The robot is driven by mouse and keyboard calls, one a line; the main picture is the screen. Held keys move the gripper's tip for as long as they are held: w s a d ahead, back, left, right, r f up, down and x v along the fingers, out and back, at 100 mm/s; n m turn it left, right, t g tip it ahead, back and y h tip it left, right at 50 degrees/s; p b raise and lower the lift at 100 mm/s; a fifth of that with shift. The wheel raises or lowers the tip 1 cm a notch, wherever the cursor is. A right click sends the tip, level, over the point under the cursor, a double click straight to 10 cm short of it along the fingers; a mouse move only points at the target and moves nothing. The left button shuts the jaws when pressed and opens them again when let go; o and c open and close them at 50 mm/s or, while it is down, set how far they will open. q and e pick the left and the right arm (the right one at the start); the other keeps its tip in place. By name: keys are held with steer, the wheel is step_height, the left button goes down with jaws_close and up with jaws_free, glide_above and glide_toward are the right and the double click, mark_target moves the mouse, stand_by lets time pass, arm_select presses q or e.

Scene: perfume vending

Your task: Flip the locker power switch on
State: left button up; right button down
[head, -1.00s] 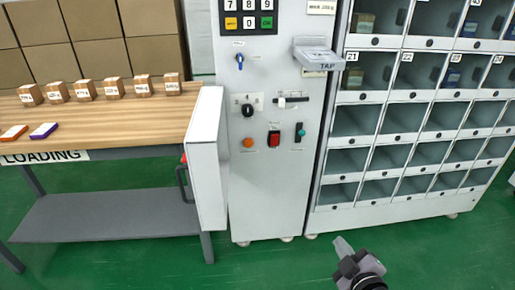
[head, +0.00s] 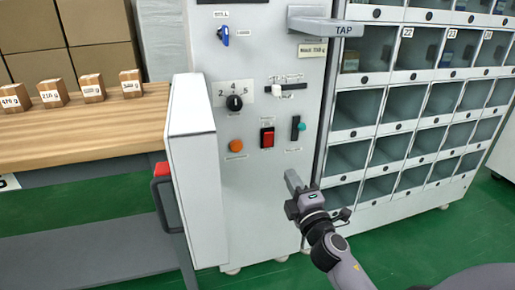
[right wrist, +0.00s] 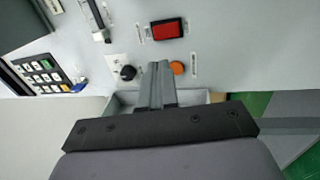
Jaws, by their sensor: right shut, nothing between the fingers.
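A red rocker switch (head: 267,137) in a black frame sits on the front of the white control cabinet (head: 255,200); it also shows in the right wrist view (right wrist: 167,29). Its label is too small to read, and I cannot tell which way it is set. My right gripper (head: 292,181) is shut and empty. It is below and a little right of the red switch in the head view, apart from it. In the right wrist view my closed fingers (right wrist: 157,68) point towards the panel, near the orange button (right wrist: 178,67). My left gripper is not in view.
Around the switch are a black rotary knob (head: 234,103), a white slider (head: 288,88), a teal-tipped lever (head: 298,128) and a blue key switch (head: 223,36). A TAP shelf (head: 320,24) juts out above. An open white door (head: 190,150) stands left; lockers (head: 400,130) stand right.

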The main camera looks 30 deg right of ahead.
steer(key=shift+w, duration=0.1)
stand_by(0.3)
glide_toward(269, 136)
steer(key=x, duration=0.4)
steer(key=shift+w+d, duration=0.15)
steer(key=shift+w, duration=0.25)
steer(key=shift+b+x, duration=0.4)
steer(key=shift+x, duration=0.45)
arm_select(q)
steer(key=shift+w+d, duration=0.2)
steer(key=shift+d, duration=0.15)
arm_select(e)
steer(key=shift+w, duration=0.1)
